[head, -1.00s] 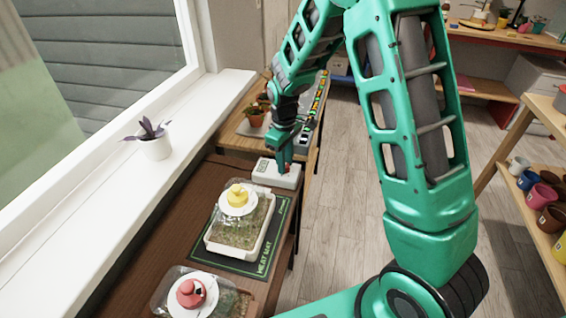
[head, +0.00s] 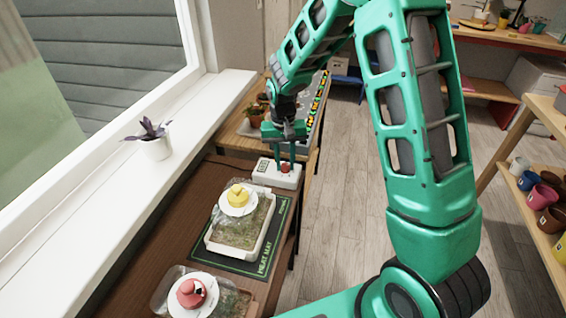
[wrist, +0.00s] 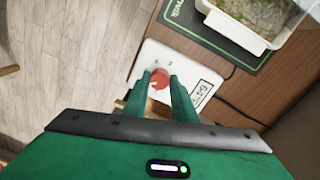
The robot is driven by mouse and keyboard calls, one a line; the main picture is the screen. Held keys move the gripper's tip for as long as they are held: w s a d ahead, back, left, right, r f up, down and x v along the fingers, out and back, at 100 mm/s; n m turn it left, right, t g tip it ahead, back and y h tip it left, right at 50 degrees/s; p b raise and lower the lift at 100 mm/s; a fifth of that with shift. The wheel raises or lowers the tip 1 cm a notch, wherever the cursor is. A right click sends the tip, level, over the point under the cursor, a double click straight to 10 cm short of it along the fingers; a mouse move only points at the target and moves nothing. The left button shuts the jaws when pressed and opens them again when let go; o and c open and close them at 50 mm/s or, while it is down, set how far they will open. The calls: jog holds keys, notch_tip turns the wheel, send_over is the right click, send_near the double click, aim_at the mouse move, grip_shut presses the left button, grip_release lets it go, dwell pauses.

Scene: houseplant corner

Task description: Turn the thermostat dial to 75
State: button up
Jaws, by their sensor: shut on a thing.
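The thermostat (head: 262,174) is a white box on the brown bench, beyond the heat mat. Its red dial (head: 285,169) is on the box's right part in the head view. The dial also shows in the wrist view (wrist: 159,80), between the two green fingers. My gripper (wrist: 157,84) points down over the box and is shut on the dial. A display (wrist: 202,90) lies beside the dial; its digits are sideways and partly covered by a finger, perhaps starting with 64. Small marks sit around the dial, too small to read.
A dark heat mat (head: 228,262) with a white tray (head: 246,247) of seedlings lies nearer me. A lidded tray with a red knob (head: 190,293) is closer still. A potted plant (head: 155,143) stands on the windowsill. Pots (head: 257,112) stand behind the thermostat.

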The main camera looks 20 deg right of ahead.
aim_at(283, 164)
jog(key=m, duration=0.5)
jog(key=shift+w+r, duration=0.1)
jog(key=shift+w, duration=0.2)
jog(key=shift+a+m, duration=0.1)
jog(key=shift+m, duration=1.1)
jog(key=o, duration=1)
jog(key=shift+o, duration=0.2)
jog(key=shift+s, duration=0.1)
notch_tip(283, 164, up, 11)
jog(key=shift+w+a, duration=0.15)
jog(key=shift+w, duration=0.1)
